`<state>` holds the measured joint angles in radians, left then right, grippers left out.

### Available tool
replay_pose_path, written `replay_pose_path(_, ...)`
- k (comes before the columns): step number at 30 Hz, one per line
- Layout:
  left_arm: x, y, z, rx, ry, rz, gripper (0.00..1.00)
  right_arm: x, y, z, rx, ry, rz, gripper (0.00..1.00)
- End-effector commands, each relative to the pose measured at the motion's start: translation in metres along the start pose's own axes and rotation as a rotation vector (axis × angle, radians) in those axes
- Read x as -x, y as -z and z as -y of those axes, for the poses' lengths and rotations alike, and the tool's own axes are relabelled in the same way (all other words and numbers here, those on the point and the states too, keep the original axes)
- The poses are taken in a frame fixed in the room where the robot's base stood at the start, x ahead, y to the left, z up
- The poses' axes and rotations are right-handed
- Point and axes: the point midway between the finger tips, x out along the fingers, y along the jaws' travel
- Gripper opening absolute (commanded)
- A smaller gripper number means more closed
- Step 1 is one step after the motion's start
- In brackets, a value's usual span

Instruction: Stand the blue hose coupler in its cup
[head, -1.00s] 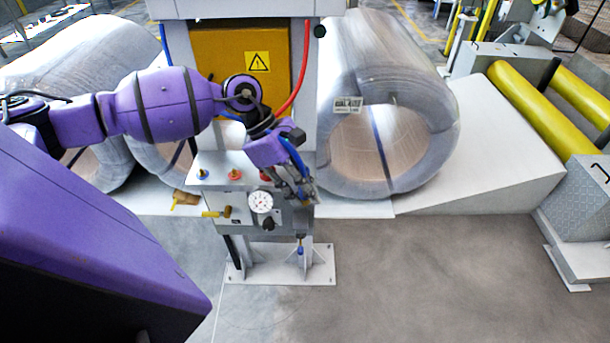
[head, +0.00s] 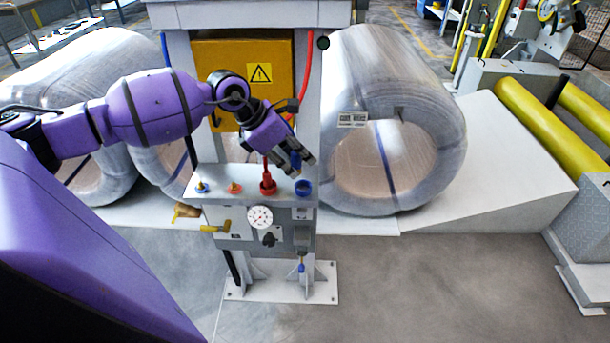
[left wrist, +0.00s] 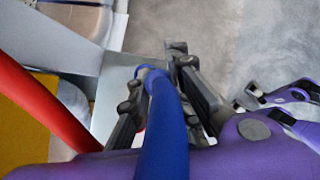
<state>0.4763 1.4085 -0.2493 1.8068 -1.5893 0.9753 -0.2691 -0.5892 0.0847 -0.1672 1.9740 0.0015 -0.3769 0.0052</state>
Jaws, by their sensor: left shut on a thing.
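My left gripper (head: 300,164) is shut on the blue hose coupler, just above the blue cup (head: 303,189) at the right end of the grey panel shelf. The coupler itself is mostly hidden by the fingers. Its blue hose (head: 291,148) shows beside the gripper. In the left wrist view the blue hose (left wrist: 164,130) runs up between the two dark fingers (left wrist: 165,95). A blue rim shows behind it, perhaps the cup. The cup looks empty in the head view. Purple parts with grey finger-like ends at the wrist view's right may be my right gripper (left wrist: 265,95).
A red coupler (head: 267,183) stands left of the blue cup, with a red hose (head: 303,72) hanging above. A wrapped coil (head: 390,120) stands behind right.

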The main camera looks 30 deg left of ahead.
Motion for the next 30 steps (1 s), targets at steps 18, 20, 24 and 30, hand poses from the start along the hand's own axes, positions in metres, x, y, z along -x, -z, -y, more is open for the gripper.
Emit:
replay_pose_path(18, -0.077, 0.012, -0.041, 0.001, 0.002, 0.000, 0.00, -0.002, 0.000, 0.002, -0.006, 0.000, -0.004, 0.00)
replay_pose_path(20, -0.084, 0.017, -0.042, 0.001, 0.002, 0.001, 0.00, -0.002, 0.001, 0.002, -0.005, 0.001, -0.003, 0.00)
replay_pose_path(24, -0.091, 0.021, -0.042, -0.002, -0.001, 0.002, 0.00, -0.002, 0.000, 0.002, -0.003, 0.003, -0.002, 0.00)
replay_pose_path(30, -0.092, 0.022, -0.042, -0.002, 0.000, 0.001, 0.00, -0.002, -0.001, 0.002, 0.001, 0.004, 0.001, 0.00)
